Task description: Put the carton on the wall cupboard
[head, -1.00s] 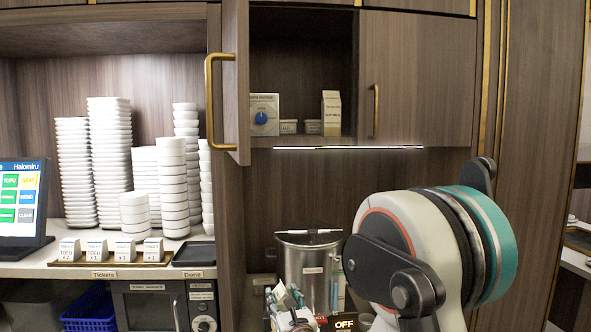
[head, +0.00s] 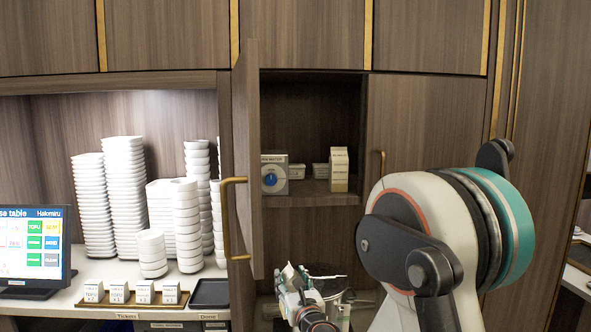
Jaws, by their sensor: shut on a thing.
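The wall cupboard (head: 315,200) is open. Its door (head: 246,160) stands swung out on the left. Inside on the shelf stand an upright pale carton (head: 339,170) at the right, a white box with a blue dial (head: 270,178) at the left and small pale containers (head: 319,171) between them. My gripper (head: 300,285) is below the cupboard opening, in front of the metal pot, seen from behind. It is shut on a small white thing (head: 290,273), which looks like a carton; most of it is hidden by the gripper.
The metal pot (head: 345,293) stands under the cupboard. The brass door handle (head: 226,215) juts out to the left. Stacks of white bowls (head: 122,190), a tray of tickets (head: 118,296) and an order screen (head: 30,245) are at the left.

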